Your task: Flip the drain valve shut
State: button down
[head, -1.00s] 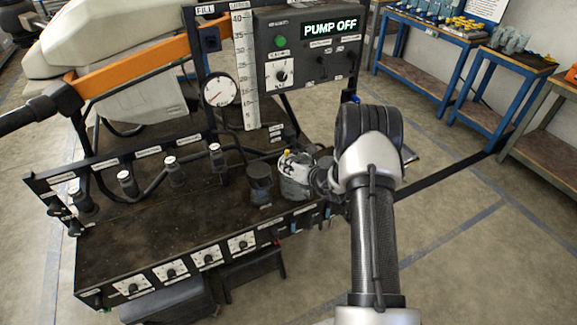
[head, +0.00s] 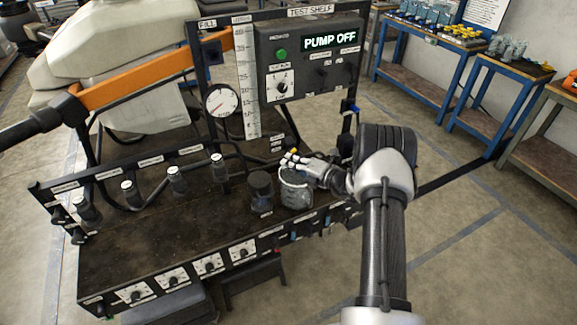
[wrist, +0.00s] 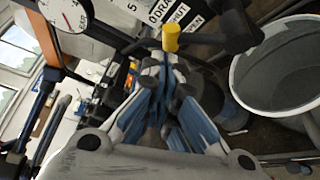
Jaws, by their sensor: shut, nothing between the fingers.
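The drain valve's yellow handle end (wrist: 171,37) shows in the wrist view, just beyond my fingertips and in front of a white label reading "DRAIN", "SHUT" and "OPEN" (wrist: 178,14). A dark bar beside it runs off to the right; which way the lever is set is hard to tell. My gripper (wrist: 160,65) is shut and empty, its fingertips close to the yellow end; I cannot tell whether they touch. In the head view my gripper (head: 290,164) is above the back of the grey bucket (head: 297,190), covering most of the valve.
A dark canister (head: 261,192) stands left of the bucket on the test bench (head: 150,235). The bucket rim (wrist: 238,70) is close on the right in the wrist view. The control panel (head: 309,60) reads "PUMP OFF". A gauge (head: 222,100) and level scale (head: 246,85) stand behind.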

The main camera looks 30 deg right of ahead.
jog(key=shift+d+r+m+t+y+b, duration=0.25)
jog(key=shift+d+r+m+t+y, duration=0.15)
jog(key=shift+d+r+m, duration=0.55)
jog(key=shift+d+r+m+t+y+b, duration=0.2)
jog(key=shift+d+r+m+t+y, duration=0.25)
jog(key=shift+m, duration=0.8)
jog(key=shift+d, duration=0.2)
jog(key=shift+a, duration=0.1)
